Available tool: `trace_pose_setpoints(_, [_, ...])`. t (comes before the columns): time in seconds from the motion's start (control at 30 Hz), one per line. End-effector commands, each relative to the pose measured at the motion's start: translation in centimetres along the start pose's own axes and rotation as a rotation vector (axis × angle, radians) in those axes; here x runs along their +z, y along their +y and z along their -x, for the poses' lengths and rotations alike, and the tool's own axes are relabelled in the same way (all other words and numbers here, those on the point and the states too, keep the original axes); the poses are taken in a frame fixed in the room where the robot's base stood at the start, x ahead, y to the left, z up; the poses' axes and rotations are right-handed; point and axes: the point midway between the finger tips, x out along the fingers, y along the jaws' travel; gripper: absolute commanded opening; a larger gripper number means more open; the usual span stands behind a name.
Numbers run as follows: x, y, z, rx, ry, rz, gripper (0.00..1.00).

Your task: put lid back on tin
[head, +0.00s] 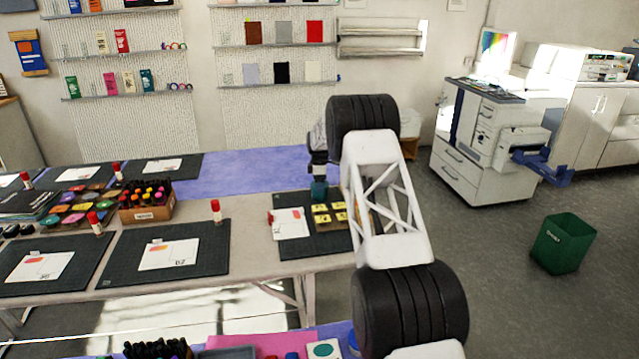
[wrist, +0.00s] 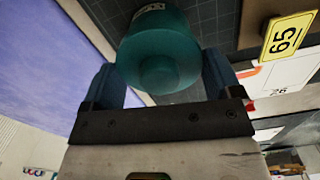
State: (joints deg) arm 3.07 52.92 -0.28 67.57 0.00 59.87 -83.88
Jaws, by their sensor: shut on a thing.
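My gripper (wrist: 165,85) points down over the right end of the back table and is shut on a teal round piece with a knob (wrist: 160,70), which looks like the lid. Its fingers stand on both sides of it. Behind it in the wrist view is more teal with a white label (wrist: 150,9), which looks like the tin. I cannot tell whether lid and tin touch. In the head view a teal thing (head: 319,189) shows under my gripper, too small to separate into lid and tin.
A glue stick (head: 216,211) and a box of bottles (head: 147,203) stand further left. The purple table surface behind is clear.

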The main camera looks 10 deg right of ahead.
Motion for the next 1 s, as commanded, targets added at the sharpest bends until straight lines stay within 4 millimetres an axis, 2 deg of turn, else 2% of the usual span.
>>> trace_pose_setpoints(0.3, [0.0,0.02,0.03,0.0,0.0,0.0,0.62])
trace_pose_setpoints(0.33, [0.0,0.02,0.03,0.0,0.0,0.0,0.86])
trace_pose_setpoints(0.43, [0.0,0.02,0.03,0.0,0.0,0.0,1.0])
trace_pose_setpoints(1.0, [0.0,0.03,0.5,0.001,0.0,0.0,1.0])
